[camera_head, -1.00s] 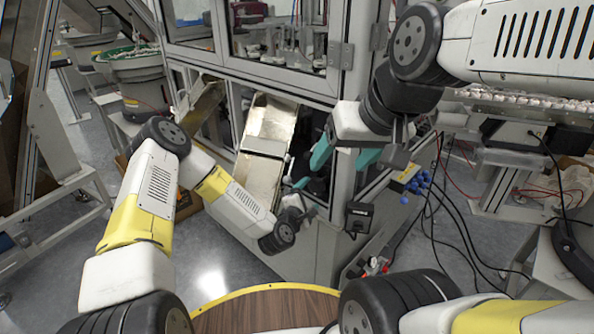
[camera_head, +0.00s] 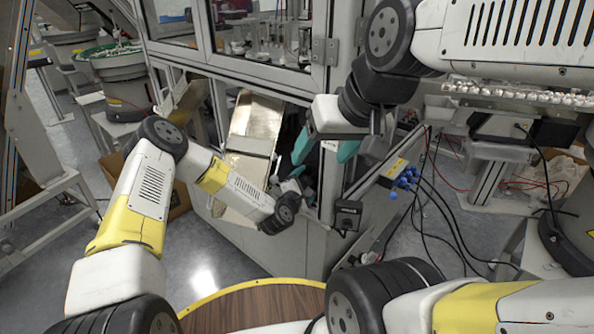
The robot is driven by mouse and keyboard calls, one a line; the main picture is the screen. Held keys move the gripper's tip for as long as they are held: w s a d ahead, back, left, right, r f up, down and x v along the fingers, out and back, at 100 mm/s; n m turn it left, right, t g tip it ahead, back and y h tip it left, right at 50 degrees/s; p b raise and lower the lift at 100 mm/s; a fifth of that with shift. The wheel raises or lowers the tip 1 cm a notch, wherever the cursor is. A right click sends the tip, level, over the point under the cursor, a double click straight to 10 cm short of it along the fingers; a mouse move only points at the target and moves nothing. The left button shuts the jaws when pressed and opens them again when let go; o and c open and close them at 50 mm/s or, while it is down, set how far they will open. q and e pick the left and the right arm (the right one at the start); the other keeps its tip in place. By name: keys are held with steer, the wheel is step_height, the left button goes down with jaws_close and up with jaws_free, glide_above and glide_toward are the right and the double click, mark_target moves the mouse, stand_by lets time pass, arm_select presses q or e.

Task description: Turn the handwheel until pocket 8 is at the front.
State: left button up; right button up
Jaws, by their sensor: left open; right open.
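I cannot make out the handwheel or any numbered pocket; the dark opening at the machine's corner is largely covered by my grippers.
The framed machine (camera_head: 270,70) fills the middle. A tilted metal chute (camera_head: 255,125) stands left of my grippers. A black box (camera_head: 348,215) is on the machine's front right, with blue connectors (camera_head: 407,178) and loose cables beyond. A round wooden-topped surface (camera_head: 255,308) lies at the bottom.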

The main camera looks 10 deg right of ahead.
arm_select(q)
steer(key=shift+w+d+f, duration=0.15)
steer(key=shift+w+d, duration=0.15)
steer(key=shift+w, duration=0.2)
steer(key=shift+c, duration=0.2)
steer(key=c, duration=1.3)
steer(key=shift+c, duration=0.2)
